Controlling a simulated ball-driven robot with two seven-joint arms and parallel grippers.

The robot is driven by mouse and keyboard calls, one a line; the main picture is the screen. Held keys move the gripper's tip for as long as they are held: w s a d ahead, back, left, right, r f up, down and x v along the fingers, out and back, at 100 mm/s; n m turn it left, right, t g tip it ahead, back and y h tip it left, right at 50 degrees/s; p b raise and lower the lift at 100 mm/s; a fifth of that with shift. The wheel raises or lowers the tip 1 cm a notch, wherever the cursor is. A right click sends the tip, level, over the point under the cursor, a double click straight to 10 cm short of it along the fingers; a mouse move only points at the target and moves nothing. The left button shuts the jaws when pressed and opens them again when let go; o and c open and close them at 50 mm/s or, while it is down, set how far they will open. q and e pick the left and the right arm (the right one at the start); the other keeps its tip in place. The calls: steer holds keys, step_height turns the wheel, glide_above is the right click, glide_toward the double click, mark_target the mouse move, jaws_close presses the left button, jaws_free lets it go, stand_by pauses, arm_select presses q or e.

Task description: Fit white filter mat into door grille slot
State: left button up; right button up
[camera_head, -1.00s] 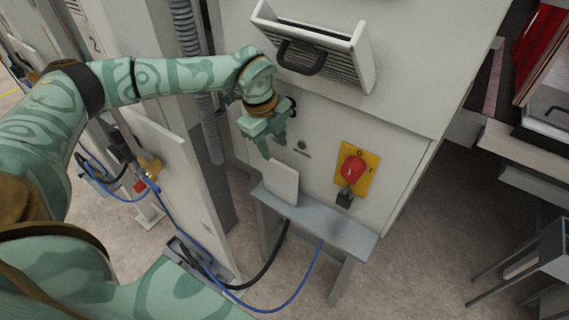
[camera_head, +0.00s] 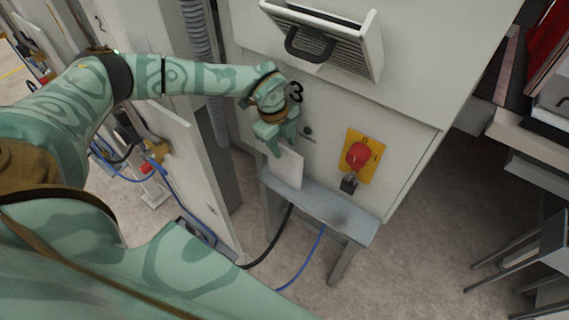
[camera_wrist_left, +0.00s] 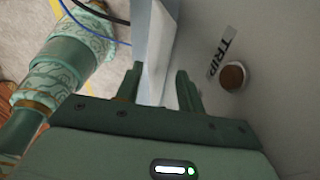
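The white filter mat (camera_head: 288,170) is a thin pale panel standing nearly upright on a narrow grey shelf (camera_head: 335,210), against the cabinet front. My left gripper (camera_head: 276,150) is just above its upper edge, fingers pointing down. In the left wrist view the two fingers (camera_wrist_left: 160,70) are apart, with the pale mat (camera_wrist_left: 157,60) between and beyond them; I cannot tell if they touch it. The door grille slot (camera_head: 350,50) is a white tilted frame with dark slats and a black handle, higher up on the cabinet. My right gripper is not in view.
A red rotary switch (camera_head: 357,155) on a yellow plate sits right of the mat. A round button (camera_wrist_left: 233,76) beside a TRIP label shows in the left wrist view. Black and blue cables (camera_head: 312,258) hang below the shelf.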

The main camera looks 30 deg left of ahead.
arm_select(q)
jaws_close()
steer(key=shift+r, duration=0.1)
